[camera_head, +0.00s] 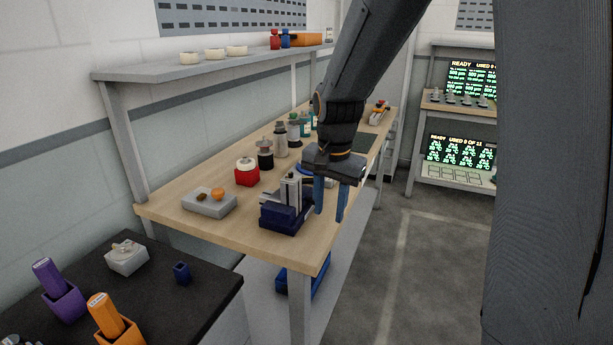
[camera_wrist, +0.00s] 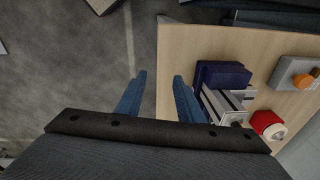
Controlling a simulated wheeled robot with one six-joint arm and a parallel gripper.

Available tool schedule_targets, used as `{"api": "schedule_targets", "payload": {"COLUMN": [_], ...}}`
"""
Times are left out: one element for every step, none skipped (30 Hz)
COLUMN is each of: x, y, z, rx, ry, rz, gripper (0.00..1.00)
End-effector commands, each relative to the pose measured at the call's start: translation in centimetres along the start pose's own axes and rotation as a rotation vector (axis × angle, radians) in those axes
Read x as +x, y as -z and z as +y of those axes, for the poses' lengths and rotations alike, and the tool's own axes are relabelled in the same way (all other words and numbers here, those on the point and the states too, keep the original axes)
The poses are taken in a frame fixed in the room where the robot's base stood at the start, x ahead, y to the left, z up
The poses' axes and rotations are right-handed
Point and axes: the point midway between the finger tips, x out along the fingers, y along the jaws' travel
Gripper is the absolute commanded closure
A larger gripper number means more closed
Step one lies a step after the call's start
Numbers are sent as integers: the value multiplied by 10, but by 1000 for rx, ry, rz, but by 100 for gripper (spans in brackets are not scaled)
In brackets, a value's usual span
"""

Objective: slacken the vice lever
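The vice (camera_head: 283,216) is a dark blue block with grey metal jaws, standing on the near end of the wooden workbench. In the wrist view, the vice (camera_wrist: 221,74) lies right of my fingers, with its grey jaw parts below the blue body. I cannot clearly make out its lever in either view; part of the vice may be hidden behind my right finger. My gripper (camera_head: 330,211) points down just right of the vice, near the bench's edge. In the wrist view, my gripper (camera_wrist: 159,78) has its two blue fingers apart with nothing between them.
The workbench (camera_head: 170,212) also carries a grey block with an orange knob (camera_head: 217,194), a red jar (camera_head: 246,172) and several bottles behind. A dark cabinet top (camera_head: 190,310) with purple and orange holders stands front left. Open floor (camera_head: 435,265) lies to the right.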

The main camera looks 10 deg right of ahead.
Motion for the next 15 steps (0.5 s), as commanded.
{"api": "schedule_targets", "payload": {"x": [-3, -6, -10, -13, -16, -20, -22, -25, -28, -31, -33, -35, -37, -38, -40], "y": [20, 30, 44, 54, 63, 74, 82, 89, 98, 104, 109, 115, 119, 122, 125], "z": [-20, -30, -43, -53, -61, -72, -79, -86, -94, -99, -104, -109, -113, -115, -118], "rx": [108, 182, 279, 348, 416, 499, 559, 614, 683, 730, 774, 824, 856, 884, 914], "ry": [7, 9, 14, 18, 21, 27, 30, 35, 39, 43, 46, 49, 53, 54, 56], "rz": [9, 12, 18, 22, 24, 29, 30, 33, 35, 37, 38, 39, 40, 40, 41], "gripper": [66, 66, 66, 66, 66, 66, 66, 66, 66, 66, 66, 66, 66, 66, 66]}}
